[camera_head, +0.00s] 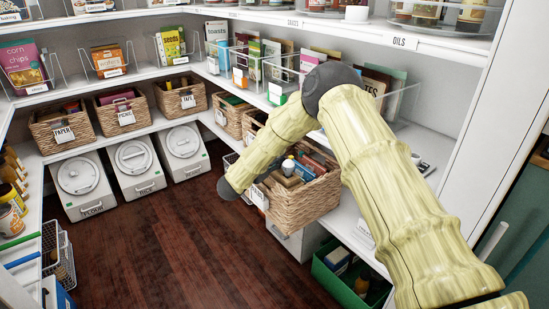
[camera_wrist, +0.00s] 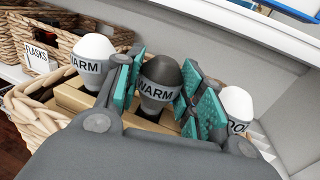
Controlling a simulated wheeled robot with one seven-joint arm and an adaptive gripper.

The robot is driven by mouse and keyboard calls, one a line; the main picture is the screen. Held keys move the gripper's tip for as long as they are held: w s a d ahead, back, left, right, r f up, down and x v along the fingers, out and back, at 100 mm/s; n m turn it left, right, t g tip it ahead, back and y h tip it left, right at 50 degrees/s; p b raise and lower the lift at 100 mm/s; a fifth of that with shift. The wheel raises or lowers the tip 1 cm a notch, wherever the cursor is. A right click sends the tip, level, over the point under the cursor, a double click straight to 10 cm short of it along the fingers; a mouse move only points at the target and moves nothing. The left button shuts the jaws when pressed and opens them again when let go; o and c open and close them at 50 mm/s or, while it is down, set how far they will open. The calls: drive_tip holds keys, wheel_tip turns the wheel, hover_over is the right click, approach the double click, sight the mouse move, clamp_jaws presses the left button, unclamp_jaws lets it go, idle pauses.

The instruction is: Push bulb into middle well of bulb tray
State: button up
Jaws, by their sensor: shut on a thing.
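A dark bulb (camera_wrist: 160,70) with a grey band reading "WARM" stands upright between my fingers in the wrist view. My gripper (camera_wrist: 160,88) is shut on it, with teal pads on both sides. The tan bulb tray (camera_wrist: 88,100) lies below in a wicker basket. A white bulb (camera_wrist: 94,47) with a "WARM" band stands in the tray on the left. Another white bulb (camera_wrist: 236,101) stands on the right, partly covered by a finger. The held bulb's base and the middle well are mostly hidden, so its depth cannot be told. In the head view my arm hides the gripper.
The wicker basket (camera_head: 305,204) holding the tray sits on a low shelf and contains other boxes. A basket labelled "FLASKS" (camera_wrist: 60,40) stands next to it. A clear bin (camera_head: 400,100) is on the shelf above. A green crate (camera_head: 340,279) is below. The wooden floor is clear.

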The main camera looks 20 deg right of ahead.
drive_tip(key=o, duration=1)
drive_tip(key=shift+a+f, duration=0.1)
drive_tip(key=v, duration=1.1)
drive_tip(key=shift+s+a, duration=0.25)
drive_tip(key=shift+a, duration=0.05)
